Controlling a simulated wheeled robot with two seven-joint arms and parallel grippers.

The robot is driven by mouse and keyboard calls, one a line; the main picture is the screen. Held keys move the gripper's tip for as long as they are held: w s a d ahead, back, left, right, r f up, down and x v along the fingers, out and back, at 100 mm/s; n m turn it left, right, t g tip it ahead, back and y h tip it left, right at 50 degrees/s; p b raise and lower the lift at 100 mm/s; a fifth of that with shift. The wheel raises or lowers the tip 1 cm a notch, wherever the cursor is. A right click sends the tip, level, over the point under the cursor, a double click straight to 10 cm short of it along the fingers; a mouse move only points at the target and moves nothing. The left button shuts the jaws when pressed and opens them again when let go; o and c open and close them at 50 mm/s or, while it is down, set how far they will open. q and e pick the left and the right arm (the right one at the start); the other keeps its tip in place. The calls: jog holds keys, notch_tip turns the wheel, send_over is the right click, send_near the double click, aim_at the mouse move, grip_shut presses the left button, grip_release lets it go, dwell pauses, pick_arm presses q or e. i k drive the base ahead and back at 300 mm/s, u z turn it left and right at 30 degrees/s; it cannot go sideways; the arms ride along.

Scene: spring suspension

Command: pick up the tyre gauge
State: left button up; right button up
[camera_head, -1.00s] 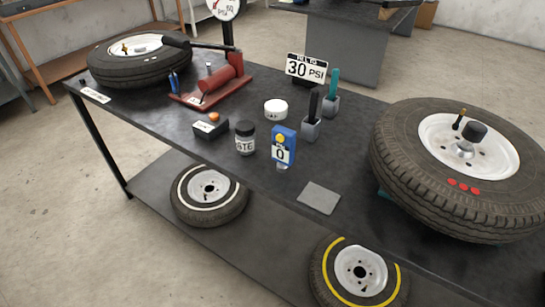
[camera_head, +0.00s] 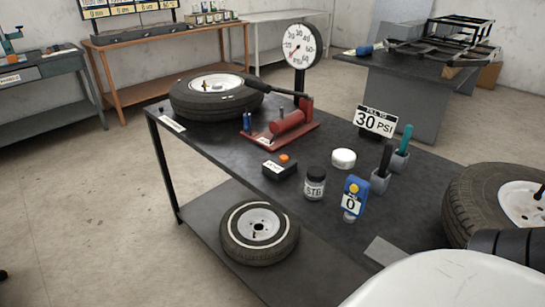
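A white and black part of my own body fills the lower right corner. Neither of my grippers shows in the head view.
A black box with an orange button (camera_head: 280,167), a white round tub (camera_head: 343,159) and grey holders (camera_head: 380,182) stand near the gauge.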

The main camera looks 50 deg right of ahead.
aim_at(353, 204)
jog(key=u, duration=0.25)
jog(key=k, duration=0.85)
jog(key=z, duration=0.95)
jog(key=i, duration=0.3)
jog(key=z, duration=0.1)
